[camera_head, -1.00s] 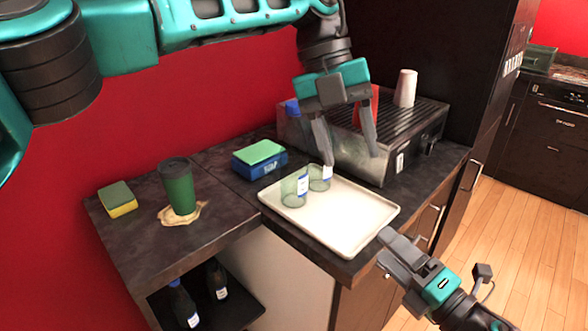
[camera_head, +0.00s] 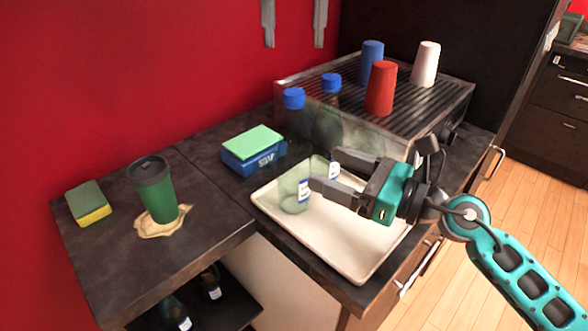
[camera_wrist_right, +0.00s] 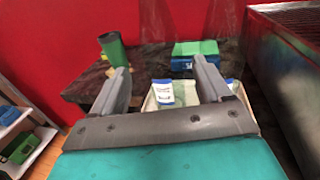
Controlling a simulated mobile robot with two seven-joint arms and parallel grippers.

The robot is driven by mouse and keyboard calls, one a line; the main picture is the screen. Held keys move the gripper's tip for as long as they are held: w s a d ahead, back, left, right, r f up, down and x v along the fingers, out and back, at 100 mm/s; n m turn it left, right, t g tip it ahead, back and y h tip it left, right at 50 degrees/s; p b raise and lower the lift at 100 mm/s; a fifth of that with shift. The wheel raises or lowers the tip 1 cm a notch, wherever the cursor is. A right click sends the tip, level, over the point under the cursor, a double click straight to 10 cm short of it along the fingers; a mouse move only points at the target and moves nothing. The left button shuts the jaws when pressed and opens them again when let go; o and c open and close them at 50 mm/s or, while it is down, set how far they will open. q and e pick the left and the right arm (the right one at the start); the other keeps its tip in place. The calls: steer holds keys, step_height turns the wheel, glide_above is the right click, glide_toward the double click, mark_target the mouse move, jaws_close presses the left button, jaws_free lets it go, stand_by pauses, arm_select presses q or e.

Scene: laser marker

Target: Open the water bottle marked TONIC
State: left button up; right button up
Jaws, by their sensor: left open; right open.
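Two clear bottles stand upright on the white tray. The left bottle (camera_head: 289,192) has a blue cap (camera_head: 294,98); the right bottle (camera_head: 320,166) also has a blue cap (camera_head: 331,83). Both caps are on. Each has a white and blue label too small to read, so I cannot tell which is TONIC. My right gripper (camera_head: 324,170) is open at label height, its fingertips close to the bottles. In the right wrist view the left bottle's label (camera_wrist_right: 163,93) shows between the fingers.
The tray (camera_head: 345,255) sits at the counter's front. A coffee machine (camera_head: 440,105) with red, blue and white cups stands behind. A blue and green sponge box (camera_head: 253,150), green tumbler (camera_head: 154,190) on a spill, and sponge (camera_head: 88,203) are left. Dark bottles (camera_head: 210,281) stand on the shelf below.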

mark_target(310, 161)
arm_select(q)
steer(key=shift+w, duration=0.1)
arm_select(e)
steer(key=x, duration=0.8)
steer(key=shift+d, duration=0.1)
